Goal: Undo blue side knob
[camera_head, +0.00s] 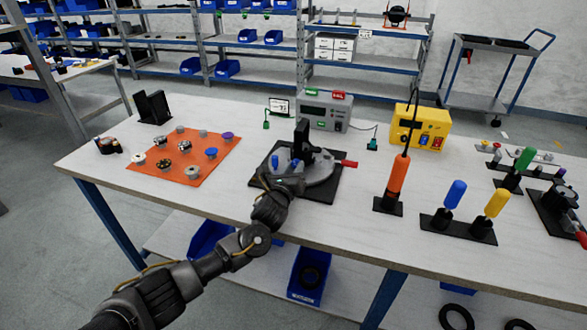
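A round grey par can fixture (318,172) lies on a black base plate (325,194) at the middle of the table, with a black upright block and a red handle (349,164) at its right. Two small blue knobs show on its near left side, a left one (275,162) and a right one (295,163). My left gripper (281,180) reaches in from the lower left, just in front of the blue knobs. Its fingers are small and dark, partly merged with the base plate, so I cannot tell their opening or any contact. My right gripper is not in view.
An orange mat (190,175) with several small knobs lies left of the fixture. A grey box (325,110) and a yellow box (421,126) stand behind it. Orange (398,174), blue (455,193) and yellow (496,203) handled tools stand in holders at right.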

